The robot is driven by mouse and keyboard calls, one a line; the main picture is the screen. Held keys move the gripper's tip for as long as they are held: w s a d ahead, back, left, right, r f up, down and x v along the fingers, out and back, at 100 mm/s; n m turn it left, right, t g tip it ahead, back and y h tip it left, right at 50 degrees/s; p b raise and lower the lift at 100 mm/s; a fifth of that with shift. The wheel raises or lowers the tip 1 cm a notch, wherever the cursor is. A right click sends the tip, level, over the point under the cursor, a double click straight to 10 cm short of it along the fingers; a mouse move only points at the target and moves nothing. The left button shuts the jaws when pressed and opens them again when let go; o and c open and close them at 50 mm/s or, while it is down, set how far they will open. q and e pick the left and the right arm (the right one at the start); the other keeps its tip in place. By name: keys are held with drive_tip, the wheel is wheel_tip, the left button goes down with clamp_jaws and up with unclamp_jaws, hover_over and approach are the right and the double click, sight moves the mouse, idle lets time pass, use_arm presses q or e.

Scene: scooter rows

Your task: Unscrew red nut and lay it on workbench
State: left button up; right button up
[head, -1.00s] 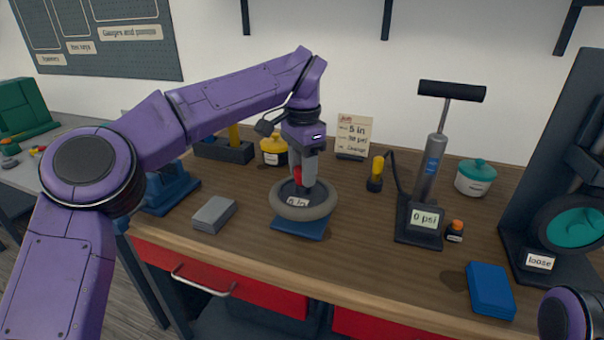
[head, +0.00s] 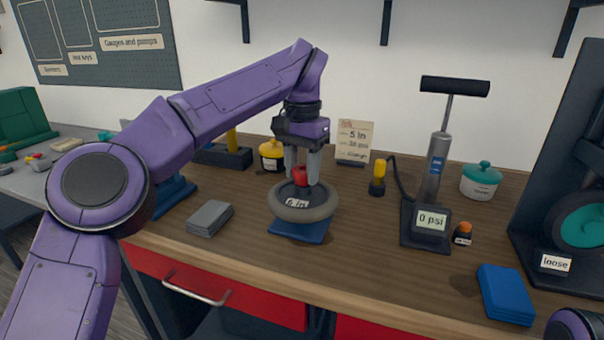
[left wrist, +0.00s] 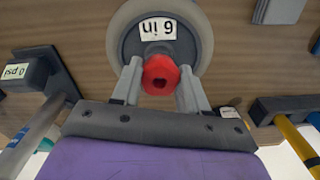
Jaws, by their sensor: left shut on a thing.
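The red nut (head: 300,176) is between the fingertips of my left gripper (head: 302,172), which is shut on it. The nut and both fingers also show in the left wrist view (left wrist: 161,74). Just below is a small grey-rimmed wheel (head: 284,212) with a "6 in" label, lying flat on a blue stand (head: 298,235). I cannot tell whether the nut is clear of the wheel's hub or still touches it. The wooden workbench (head: 340,262) lies around the stand. My right gripper is not in view.
A grey block (head: 210,218) lies left of the stand. To the right are a pump (head: 438,165) with a "0 psi" gauge, a small orange-capped bottle (head: 463,233) and a blue block (head: 506,294). A yellow pot (head: 272,156) stands behind. Bare bench lies in front.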

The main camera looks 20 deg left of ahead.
use_arm(q)
drive_tip(key=shift+w+a+n+b, duration=0.15)
drive_tip(key=shift+n+b, duration=0.25)
drive_tip(key=shift+n, duration=0.3)
drive_tip(key=o, duration=1)
drive_tip(key=shift+o, duration=0.6)
drive_tip(key=shift+w+f, duration=0.1)
drive_tip(key=shift+r, duration=0.25)
wheel_tip(320, 180, up, 10)
drive_tip(key=p, duration=0.6)
